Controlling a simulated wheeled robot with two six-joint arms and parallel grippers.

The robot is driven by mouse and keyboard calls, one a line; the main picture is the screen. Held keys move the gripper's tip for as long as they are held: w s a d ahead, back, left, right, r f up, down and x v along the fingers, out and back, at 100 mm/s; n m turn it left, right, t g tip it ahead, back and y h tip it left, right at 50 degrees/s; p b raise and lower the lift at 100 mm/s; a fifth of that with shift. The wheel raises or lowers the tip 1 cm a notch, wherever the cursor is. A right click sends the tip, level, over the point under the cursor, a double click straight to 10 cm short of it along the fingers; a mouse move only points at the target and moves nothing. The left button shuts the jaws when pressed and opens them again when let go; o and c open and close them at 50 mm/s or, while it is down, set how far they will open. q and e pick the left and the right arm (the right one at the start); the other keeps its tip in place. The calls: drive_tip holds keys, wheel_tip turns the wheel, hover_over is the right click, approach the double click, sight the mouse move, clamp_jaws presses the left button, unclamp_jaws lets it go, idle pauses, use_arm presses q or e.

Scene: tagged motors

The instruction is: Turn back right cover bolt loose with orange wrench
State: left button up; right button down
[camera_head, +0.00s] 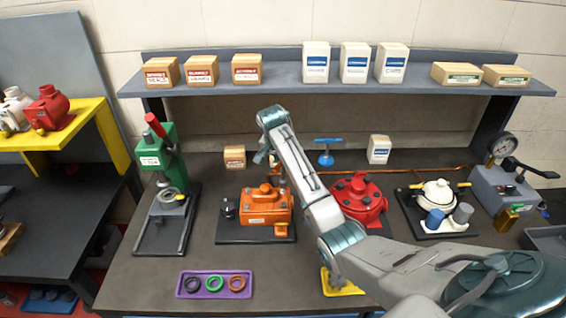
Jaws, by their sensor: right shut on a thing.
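An orange motor (258,207) with a tag on its front stands on a dark base plate (229,235) in the middle of the bench. Cover bolts show small on its top; the back right one is partly hidden by my arm. My right arm reaches in from the lower right. My right gripper (264,157) points down behind and above the motor's back right part. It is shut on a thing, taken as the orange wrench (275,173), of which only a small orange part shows. Whether it touches the bolt cannot be told. My left gripper is out of view.
A green press (160,155) stands left of the motor, a red round housing (357,198) right of it. A purple tray (214,284) with rings lies in front. A white pump (438,193) and gauge box (505,185) stand right. A shelf (290,84) with boxes spans the back.

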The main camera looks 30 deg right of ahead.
drive_tip(key=shift+f, duration=0.1)
drive_tip(key=shift+f, duration=1.1)
